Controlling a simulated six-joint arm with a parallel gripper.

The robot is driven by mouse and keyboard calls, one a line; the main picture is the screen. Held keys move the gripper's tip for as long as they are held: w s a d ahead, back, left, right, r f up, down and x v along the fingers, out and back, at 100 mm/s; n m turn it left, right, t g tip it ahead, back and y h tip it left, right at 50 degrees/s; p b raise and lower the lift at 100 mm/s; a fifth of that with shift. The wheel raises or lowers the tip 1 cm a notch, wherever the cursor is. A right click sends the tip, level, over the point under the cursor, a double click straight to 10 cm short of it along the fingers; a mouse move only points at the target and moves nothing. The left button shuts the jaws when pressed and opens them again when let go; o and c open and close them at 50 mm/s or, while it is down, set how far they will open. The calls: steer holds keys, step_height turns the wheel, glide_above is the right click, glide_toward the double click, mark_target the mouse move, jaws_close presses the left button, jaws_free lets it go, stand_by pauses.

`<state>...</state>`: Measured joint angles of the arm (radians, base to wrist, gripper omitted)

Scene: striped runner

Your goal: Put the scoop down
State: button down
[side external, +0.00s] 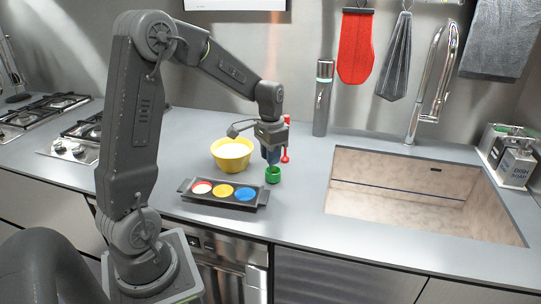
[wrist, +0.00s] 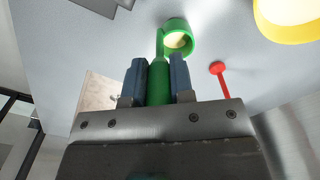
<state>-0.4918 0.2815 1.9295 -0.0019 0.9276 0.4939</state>
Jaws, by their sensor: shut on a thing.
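The green scoop (side external: 272,175) is in my gripper (side external: 272,158). In the wrist view, my gripper (wrist: 158,68) has its two blue fingers on either side of the scoop's green handle (wrist: 159,82). The scoop's round cup (wrist: 178,38) extends beyond the fingertips, with something pale inside it. In the side view the cup is low, at or just above the grey counter (side external: 310,210); I cannot tell whether it touches. The fingers hide most of the handle there.
A yellow bowl (side external: 232,155) with white contents stands left of the scoop. A red utensil (side external: 285,157) is close behind. The sink (side external: 415,190) opens to the right, with bare counter before it.

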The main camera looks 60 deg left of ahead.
steer(key=shift+f, duration=0.3)
steer(key=c, duration=1)
jaws_free()
step_height(320, 180, up, 12)
steer(key=shift+r, duration=0.1)
steer(key=shift+s+d+t, duration=0.95)
steer(key=shift+s+d, duration=1.8)
steer(key=shift+d, duration=0.4)
steer(key=shift+s+d+t, duration=0.9)
steer(key=shift+s+d, duration=1.8)
steer(key=shift+d, duration=0.5)
steer(key=shift+s+d+t, duration=0.95)
steer(key=shift+s+d, duration=1.8)
steer(key=shift+d, duration=0.4)
